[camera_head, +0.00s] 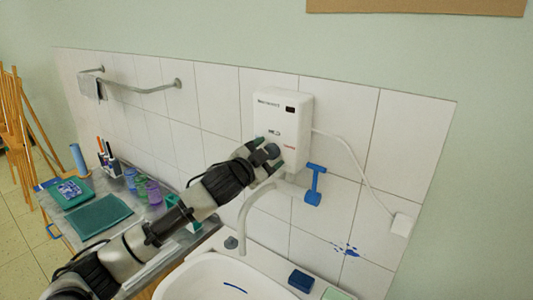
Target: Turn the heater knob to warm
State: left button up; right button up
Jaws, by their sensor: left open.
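The white water heater (291,108) is on the tiled wall above the sink. It has a small dark display and small printed marks on its front. A dark round knob (272,151) shows at its lower left. My left gripper (268,154) is open at the knob, with a teal fingertip on either side of it. I cannot tell whether the fingertips touch it. My arm hides the heater's lower left part, and the knob's pointer cannot be made out. My right gripper is not in view.
A white cable runs to a wall box (402,224). Cups, brushes and a teal mat (98,216) occupy the left counter; a towel rail (140,90) is above.

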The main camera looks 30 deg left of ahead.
pick_arm(q)
jog(key=c, duration=0.9)
jog(key=shift+c, duration=0.2)
